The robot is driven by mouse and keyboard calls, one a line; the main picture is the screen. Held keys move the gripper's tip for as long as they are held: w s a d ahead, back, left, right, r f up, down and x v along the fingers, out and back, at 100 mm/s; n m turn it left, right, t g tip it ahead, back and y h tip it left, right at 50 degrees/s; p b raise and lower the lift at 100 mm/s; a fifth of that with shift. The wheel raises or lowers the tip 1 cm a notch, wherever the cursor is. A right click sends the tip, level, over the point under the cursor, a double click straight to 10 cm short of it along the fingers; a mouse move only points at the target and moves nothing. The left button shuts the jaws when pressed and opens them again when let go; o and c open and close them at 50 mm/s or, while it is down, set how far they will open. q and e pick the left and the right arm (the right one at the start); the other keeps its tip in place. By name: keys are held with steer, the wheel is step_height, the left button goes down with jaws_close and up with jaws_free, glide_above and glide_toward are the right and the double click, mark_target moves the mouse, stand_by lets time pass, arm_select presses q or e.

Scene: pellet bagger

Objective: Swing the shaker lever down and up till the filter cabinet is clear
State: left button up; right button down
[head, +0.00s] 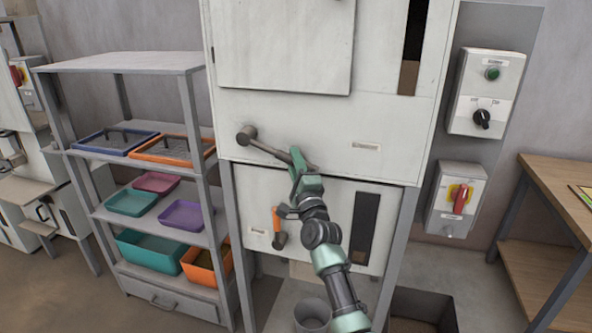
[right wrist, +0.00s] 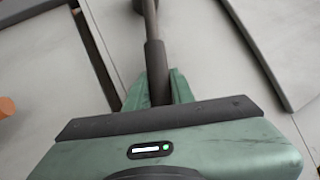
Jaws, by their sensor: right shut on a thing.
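The shaker lever (head: 266,148) is a dark bar on a round pivot at the left of the pale filter cabinet (head: 390,122). It slopes gently down to the right in the head view. My right gripper (head: 298,162) is shut on the lever's free end. In the right wrist view, the lever (right wrist: 152,45) runs between the green fingers (right wrist: 160,88). A tall window (head: 412,50) at the cabinet's upper right is dark above, with a brown fill at its bottom. My left gripper is not in view.
Below, a panel carries an orange-handled lever (head: 277,221) and a dark slot (head: 364,228). A shelf rack (head: 190,95) with coloured trays stands left. Two control boxes (head: 486,90) (head: 456,199) hang right, near a wooden table (head: 565,195).

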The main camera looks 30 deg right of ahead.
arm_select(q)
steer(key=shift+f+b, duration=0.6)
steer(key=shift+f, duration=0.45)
arm_select(e)
steer(key=shift+w+a+f+m+h, duration=0.15)
steer(key=shift+f+m+h, duration=0.15)
steer(key=shift+f+m, duration=0.25)
steer(key=c, duration=1.2)
jaws_free()
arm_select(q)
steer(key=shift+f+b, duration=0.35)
arm_select(e)
steer(key=v, duration=0.7)
steer(key=shift+s+f, duration=0.15)
steer(key=shift+s, duration=0.2)
steer(key=shift+a, duration=0.1)
